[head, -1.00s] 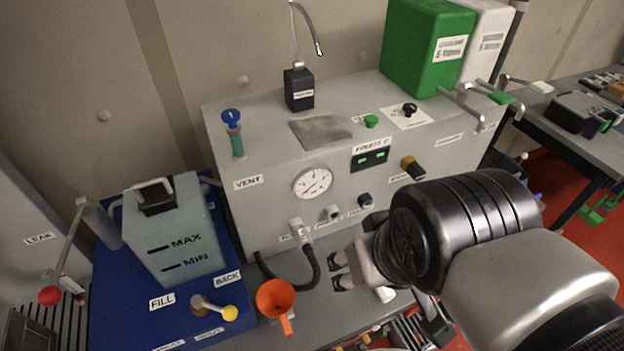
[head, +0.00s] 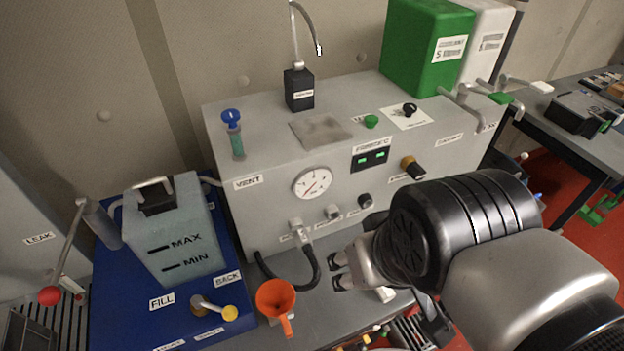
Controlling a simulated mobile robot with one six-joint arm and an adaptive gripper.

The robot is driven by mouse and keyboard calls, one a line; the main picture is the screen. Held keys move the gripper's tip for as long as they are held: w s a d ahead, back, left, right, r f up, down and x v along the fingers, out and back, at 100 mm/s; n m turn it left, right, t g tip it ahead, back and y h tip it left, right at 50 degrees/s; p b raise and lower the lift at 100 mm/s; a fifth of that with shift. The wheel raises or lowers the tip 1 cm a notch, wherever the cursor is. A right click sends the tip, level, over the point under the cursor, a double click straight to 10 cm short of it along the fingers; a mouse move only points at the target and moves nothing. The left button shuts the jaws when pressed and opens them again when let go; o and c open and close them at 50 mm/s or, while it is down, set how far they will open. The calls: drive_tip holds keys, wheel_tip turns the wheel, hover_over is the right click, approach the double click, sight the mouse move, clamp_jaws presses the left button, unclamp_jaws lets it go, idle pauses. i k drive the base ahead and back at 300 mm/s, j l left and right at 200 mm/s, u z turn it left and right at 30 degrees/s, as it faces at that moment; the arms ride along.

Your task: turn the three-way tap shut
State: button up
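The three-way tap (head: 214,308) has a yellow-knobbed lever and sits on the blue base (head: 112,282) in front of the grey tank marked MAX and MIN (head: 178,237). Its lever points right and slightly down, between the FILL and BACK labels. My gripper (head: 335,271) is to the right of the tap, beyond the orange funnel, and points left. Its two dark fingertips are apart with nothing seen between them. It does not touch the tap.
The orange funnel (head: 275,298) stands between my gripper and the tap. A black hose (head: 308,272) curves from the grey console (head: 280,200) behind it. A red-knobbed lever (head: 50,294) is at far left. A green canister (head: 428,45) stands on top of the console.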

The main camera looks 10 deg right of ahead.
sight(229, 313)
drive_tip(key=u, duration=1.25)
drive_tip(key=j+u, duration=0.2)
drive_tip(key=j, duration=0.1)
